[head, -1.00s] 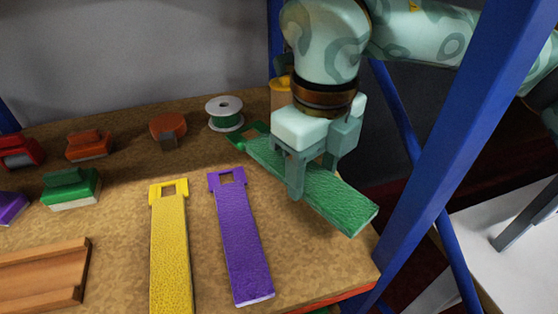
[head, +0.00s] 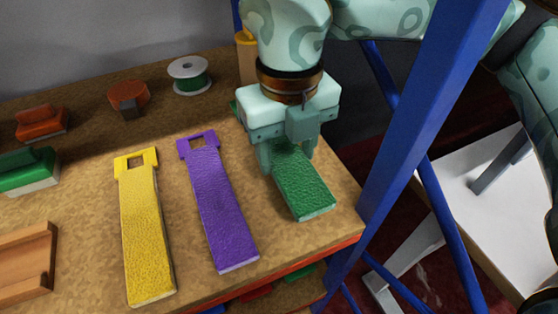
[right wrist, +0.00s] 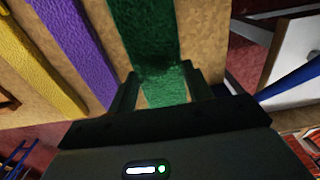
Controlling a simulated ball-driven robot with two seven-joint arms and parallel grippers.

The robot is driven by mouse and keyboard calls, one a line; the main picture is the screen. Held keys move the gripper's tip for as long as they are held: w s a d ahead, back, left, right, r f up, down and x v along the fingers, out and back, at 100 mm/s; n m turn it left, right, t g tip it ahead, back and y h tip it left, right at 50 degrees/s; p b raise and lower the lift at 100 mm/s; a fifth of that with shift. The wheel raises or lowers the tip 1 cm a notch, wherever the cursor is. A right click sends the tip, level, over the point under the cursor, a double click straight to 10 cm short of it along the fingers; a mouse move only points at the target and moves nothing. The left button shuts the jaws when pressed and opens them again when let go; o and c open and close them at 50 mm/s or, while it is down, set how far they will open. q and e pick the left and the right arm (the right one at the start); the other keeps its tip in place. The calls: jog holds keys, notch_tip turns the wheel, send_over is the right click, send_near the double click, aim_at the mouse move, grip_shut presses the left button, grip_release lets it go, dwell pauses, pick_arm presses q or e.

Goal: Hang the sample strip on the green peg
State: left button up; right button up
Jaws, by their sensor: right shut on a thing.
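The green strip (head: 304,190) lies at the right side of the workbench, its near end toward the front edge. My right gripper (head: 287,162) is above it and shut on it, with a finger at each side. In the right wrist view the green strip (right wrist: 147,35) runs between the two fingers. The gripper hides most of its far end; I cannot tell whether the strip is clear of the bench. A purple strip (head: 222,205) and a yellow strip (head: 146,235), each with a slotted end tab, lie to its left. No green peg shows. My left gripper is not in view.
The workbench (head: 90,205) also bears a spool (head: 190,76), an orange-brown block (head: 128,97), a green block (head: 28,170) and a wooden tray (head: 25,262). A blue post (head: 425,110) stands close at the bench's right edge.

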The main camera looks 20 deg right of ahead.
aim_at(284, 157)
pick_arm(q)
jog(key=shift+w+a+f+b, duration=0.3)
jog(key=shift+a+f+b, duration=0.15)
jog(key=shift+b, duration=0.2)
pick_arm(e)
jog(key=shift+f, duration=2.4)
jog(key=o, duration=1)
pick_arm(q)
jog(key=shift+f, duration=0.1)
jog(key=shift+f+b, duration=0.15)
jog(key=shift+b, duration=0.15)
